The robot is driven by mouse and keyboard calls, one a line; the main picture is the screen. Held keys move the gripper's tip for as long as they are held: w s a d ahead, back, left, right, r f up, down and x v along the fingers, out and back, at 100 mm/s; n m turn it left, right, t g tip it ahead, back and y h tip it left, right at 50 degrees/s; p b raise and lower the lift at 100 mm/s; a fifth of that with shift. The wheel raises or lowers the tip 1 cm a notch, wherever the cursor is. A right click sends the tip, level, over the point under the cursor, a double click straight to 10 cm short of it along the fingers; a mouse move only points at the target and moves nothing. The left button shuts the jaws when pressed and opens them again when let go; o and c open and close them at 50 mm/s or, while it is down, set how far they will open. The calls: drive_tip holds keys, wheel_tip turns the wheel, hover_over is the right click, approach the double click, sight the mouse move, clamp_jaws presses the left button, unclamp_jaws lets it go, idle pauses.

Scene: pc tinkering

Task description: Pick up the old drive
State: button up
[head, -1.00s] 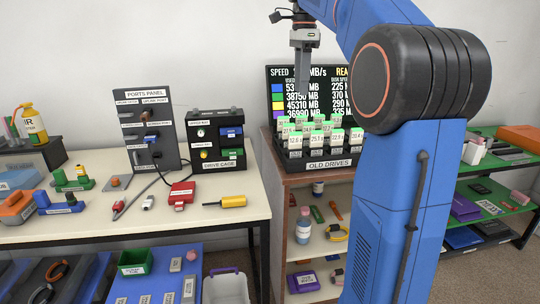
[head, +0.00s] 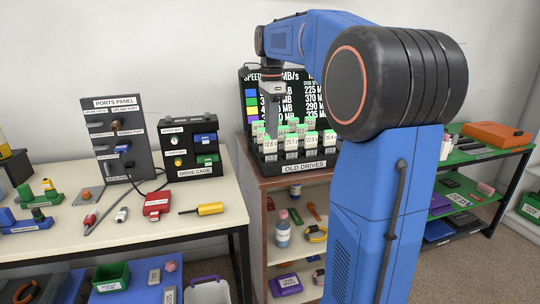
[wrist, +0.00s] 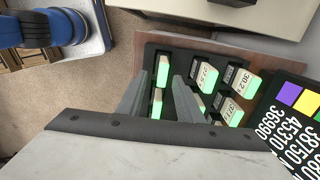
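The old drives stand in a black rack labelled "OLD DRIVES" (head: 306,165) on a brown cabinet. They are white-labelled blocks with green tops; one at the front (head: 291,146) reads about 25. My gripper (head: 271,134) points down at the left part of the rack. In the wrist view my gripper (wrist: 160,78) is open, its two grey fingers on either side of the left column of drives. One drive (wrist: 162,72) shows between the fingertips, and another lies just below it in the picture. I cannot tell whether the fingers touch either drive. The fingers hide part of the rack.
A screen (head: 320,100) with coloured rows of speeds and sizes stands behind the rack. Left is a cream table (head: 180,222) with a ports panel (head: 118,140), a drive cage (head: 190,148), a red connector and a yellow tool. Green shelves (head: 470,150) stand at the right.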

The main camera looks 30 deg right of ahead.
sight(270, 152)
drive_tip(key=f, duration=0.5)
drive_tip(key=shift+w+a, duration=0.1)
drive_tip(key=shift+w, duration=0.15)
clamp_jaws()
